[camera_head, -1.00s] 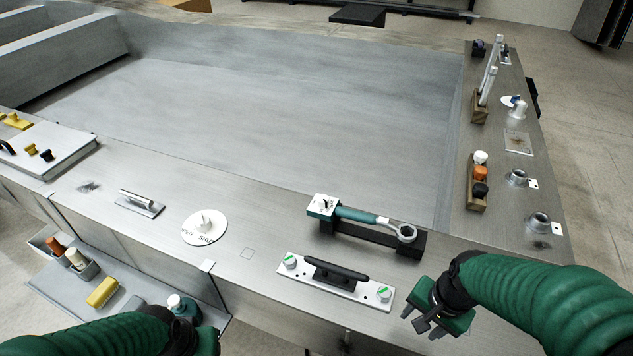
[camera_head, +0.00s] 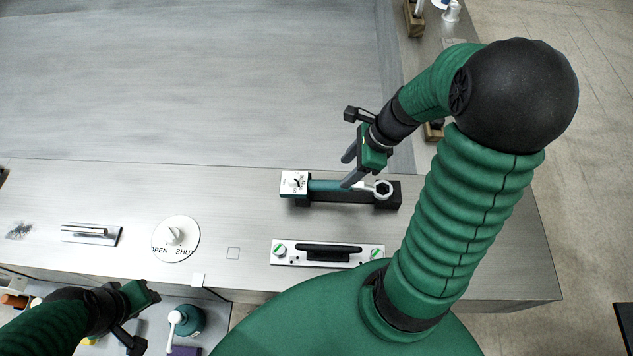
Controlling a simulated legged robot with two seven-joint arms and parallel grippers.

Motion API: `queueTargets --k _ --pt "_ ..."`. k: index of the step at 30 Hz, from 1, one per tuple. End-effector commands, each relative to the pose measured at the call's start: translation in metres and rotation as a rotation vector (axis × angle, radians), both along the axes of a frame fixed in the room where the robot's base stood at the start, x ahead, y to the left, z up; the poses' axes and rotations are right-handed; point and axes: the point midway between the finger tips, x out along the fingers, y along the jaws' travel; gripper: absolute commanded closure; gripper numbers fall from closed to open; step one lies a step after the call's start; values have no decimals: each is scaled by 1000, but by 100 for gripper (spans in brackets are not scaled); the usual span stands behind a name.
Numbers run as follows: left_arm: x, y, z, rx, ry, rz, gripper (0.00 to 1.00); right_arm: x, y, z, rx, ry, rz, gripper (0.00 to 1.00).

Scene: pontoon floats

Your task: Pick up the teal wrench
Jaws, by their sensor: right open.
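The teal wrench (camera_head: 327,186) lies across a black holder (camera_head: 387,201) on the metal ledge. Whether the fingers touch the wrench I cannot tell. My left gripper (camera_head: 143,320) is at the lower left, far from the wrench; its jaw state is unclear.
A white plate with a black handle (camera_head: 328,253) lies in front of the holder. A round OPEN/SHUT dial (camera_head: 175,238) and a small metal handle plate (camera_head: 91,234) are farther left. A teal bottle (camera_head: 188,320) stands on the lower shelf. The sunken basin (camera_head: 190,80) behind is empty.

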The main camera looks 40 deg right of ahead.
Motion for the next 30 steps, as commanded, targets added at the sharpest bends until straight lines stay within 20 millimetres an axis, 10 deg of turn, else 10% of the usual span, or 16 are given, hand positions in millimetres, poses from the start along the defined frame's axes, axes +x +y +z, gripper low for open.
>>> queueTargets --k 15,23,30 --pt "0 0 11 0 -1 0 64 12 19 -75 3 1 2 47" --pt "0 0 10 0 0 0 64 16 21 -81 -2 0 3 47" --pt "0 0 10 0 0 0 64 16 21 -80 -1 0 3 78"
